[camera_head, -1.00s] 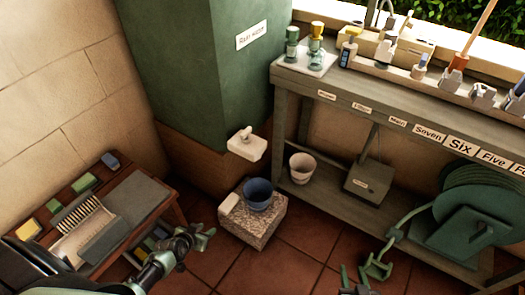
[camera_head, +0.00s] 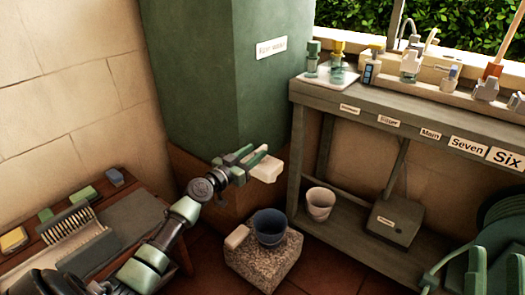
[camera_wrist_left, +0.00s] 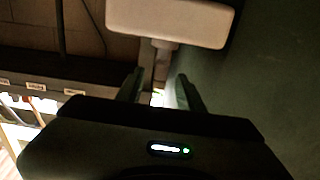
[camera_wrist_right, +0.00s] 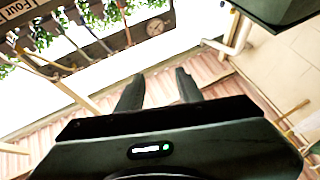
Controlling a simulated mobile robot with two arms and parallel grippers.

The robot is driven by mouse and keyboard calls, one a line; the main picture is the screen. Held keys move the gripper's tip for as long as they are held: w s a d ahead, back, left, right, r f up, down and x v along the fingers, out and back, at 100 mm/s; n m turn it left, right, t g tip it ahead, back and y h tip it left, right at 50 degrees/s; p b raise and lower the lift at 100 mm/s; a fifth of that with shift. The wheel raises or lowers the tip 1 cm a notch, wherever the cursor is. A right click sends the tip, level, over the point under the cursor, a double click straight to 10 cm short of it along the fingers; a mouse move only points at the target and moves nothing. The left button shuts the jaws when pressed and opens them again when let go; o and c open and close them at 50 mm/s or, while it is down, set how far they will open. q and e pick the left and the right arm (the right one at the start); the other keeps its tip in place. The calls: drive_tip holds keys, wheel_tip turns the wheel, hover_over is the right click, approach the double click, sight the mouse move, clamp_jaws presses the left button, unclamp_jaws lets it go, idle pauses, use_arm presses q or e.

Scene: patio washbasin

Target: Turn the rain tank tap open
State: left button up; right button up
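The green rain tank (camera_head: 190,70) stands at the back left with a white label. Its tap shows as a pale block (camera_head: 267,168) low on the tank's front, partly covered by my left gripper. My left gripper (camera_head: 250,158) is at the tap with its fingers apart. In the left wrist view, the pale tap block (camera_wrist_left: 170,22) lies just beyond the fingers, and a short stem runs down from it towards the gap between them. Whether the fingers touch the stem is unclear. My right gripper (camera_wrist_right: 158,88) is open and empty, away from the tank.
A blue-grey bucket (camera_head: 270,226) stands on a stone block (camera_head: 262,262) below the tap. A pale pot (camera_head: 319,204) and grey box (camera_head: 393,223) sit on the bench's lower shelf. A low table (camera_head: 135,218) with brushes stands left. A green hose reel (camera_head: 505,205) is at right.

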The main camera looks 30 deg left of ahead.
sight(256, 152)
use_arm(q)
drive_tip(key=w, duration=0.2)
drive_tip(key=shift+w+d, duration=0.1)
drive_tip(key=shift+w, duration=0.2)
drive_tip(key=shift+w+f, duration=0.1)
drive_tip(key=shift+w, duration=0.6)
use_arm(e)
drive_tip(key=shift+s+r+t, duration=0.5)
drive_tip(key=shift+r+t, duration=0.1)
drive_tip(key=shift+r, duration=0.1)
use_arm(q)
clamp_jaws()
drive_tip(key=shift+d, duration=0.1)
